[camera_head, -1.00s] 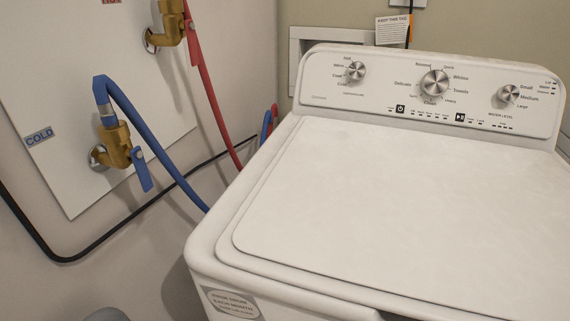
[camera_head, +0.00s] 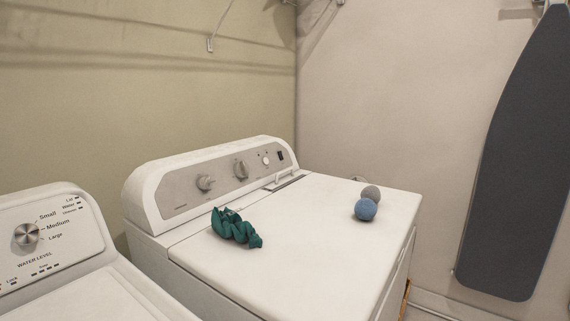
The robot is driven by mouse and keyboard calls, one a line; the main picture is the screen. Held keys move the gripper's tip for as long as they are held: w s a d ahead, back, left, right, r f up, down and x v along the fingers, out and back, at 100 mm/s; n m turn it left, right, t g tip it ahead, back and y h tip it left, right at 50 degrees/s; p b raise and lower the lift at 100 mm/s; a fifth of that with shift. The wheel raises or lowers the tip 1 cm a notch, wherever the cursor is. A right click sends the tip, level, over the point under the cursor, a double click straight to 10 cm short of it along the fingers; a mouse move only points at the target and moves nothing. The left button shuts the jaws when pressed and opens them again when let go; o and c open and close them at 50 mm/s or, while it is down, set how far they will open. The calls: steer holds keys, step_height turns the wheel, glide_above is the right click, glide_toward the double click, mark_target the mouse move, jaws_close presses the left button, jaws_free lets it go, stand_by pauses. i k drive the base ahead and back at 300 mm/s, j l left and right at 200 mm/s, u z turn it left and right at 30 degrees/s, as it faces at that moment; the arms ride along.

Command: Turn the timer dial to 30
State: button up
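A white dryer (camera_head: 330,195) stands in the middle of the view, with a grey control panel (camera_head: 180,193) along its back. The panel carries a knob (camera_head: 206,182) on the left, a larger dial (camera_head: 241,169) near the middle and a small white round button (camera_head: 265,159) on the right. The markings around them are too small to read, so I cannot tell which one is the timer dial or where it points. My gripper is not in view.
A crumpled teal cloth (camera_head: 236,228) lies on the dryer top in front of the panel. A blue ball (camera_head: 366,209) and a grey ball (camera_head: 371,193) sit near its right edge. A washer (camera_head: 80,298) stands at left. A dark ironing board (camera_head: 520,160) hangs at right.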

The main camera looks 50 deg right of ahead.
mark_target(241, 169)
steer(key=z, duration=0.8)
steer(key=i+l+z, duration=0.1)
steer(key=l, duration=0.1)
